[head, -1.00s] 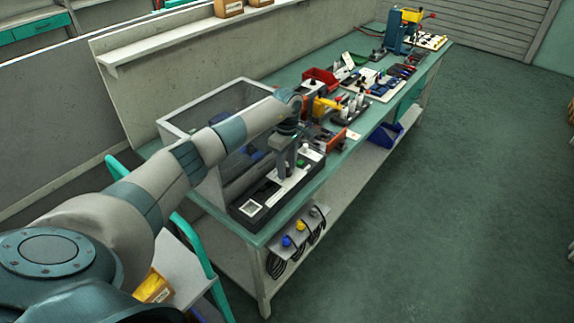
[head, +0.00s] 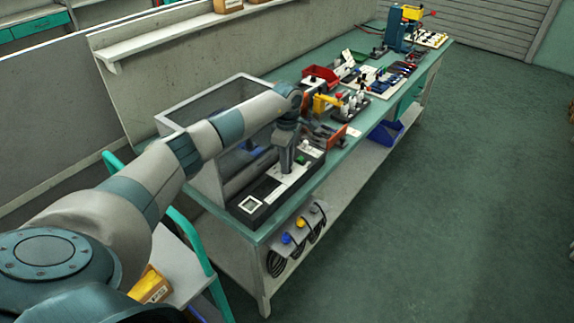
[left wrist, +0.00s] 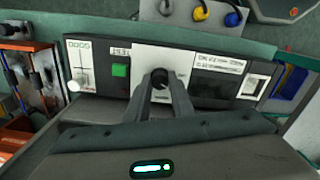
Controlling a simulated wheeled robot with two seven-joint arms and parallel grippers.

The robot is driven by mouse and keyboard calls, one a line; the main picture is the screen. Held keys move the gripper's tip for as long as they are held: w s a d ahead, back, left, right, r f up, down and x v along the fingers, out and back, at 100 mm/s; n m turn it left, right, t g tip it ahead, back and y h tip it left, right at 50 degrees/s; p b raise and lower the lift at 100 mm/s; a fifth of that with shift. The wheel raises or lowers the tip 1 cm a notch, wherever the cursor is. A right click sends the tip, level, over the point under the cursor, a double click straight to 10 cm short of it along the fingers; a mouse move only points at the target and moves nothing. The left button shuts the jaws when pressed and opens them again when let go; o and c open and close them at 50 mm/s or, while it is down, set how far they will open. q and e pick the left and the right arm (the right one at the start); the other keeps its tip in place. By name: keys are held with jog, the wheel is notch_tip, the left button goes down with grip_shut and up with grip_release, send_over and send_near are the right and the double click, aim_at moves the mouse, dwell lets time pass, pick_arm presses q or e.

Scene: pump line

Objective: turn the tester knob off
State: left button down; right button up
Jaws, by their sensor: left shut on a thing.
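The tester (head: 251,219) is a long dark box with a pale front panel at the near end of the bench, before a clear-sided enclosure. Its black round knob (left wrist: 160,77) sits on the white middle plate in the left wrist view. My left gripper (left wrist: 161,84) points at the panel, shut with its fingertips on the knob. In the head view the left gripper (head: 284,170) reaches down to the panel and hides the knob. A green button (left wrist: 120,70) and a white slider (left wrist: 84,78) lie left of the knob. The knob's pointer cannot be made out. My right gripper is not in view.
Yellow and blue plugs (head: 300,223) hang on a bracket at the bench's near side. A red bin (head: 320,76), a yellow-handled clamp (head: 325,103) and several tools stand farther along the bench. The floor at right is clear.

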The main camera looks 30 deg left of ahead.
pick_arm(q)
jog(key=n+b, duration=0.2)
jog(key=n, duration=0.2)
jog(key=shift+n, duration=0.3)
jog(key=shift+n+b, duration=0.3)
jog(key=shift+b, duration=0.05)
jog(key=shift+n, duration=0.4)
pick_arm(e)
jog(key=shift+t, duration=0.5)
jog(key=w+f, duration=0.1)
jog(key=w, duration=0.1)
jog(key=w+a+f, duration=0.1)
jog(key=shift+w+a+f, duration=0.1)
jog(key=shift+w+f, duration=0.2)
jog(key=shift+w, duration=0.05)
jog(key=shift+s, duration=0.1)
pick_arm(q)
jog(key=c, duration=1.5)
grip_release()
jog(key=shift+c, duration=0.2)
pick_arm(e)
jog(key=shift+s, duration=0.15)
pick_arm(q)
jog(key=shift+r, duration=0.15)
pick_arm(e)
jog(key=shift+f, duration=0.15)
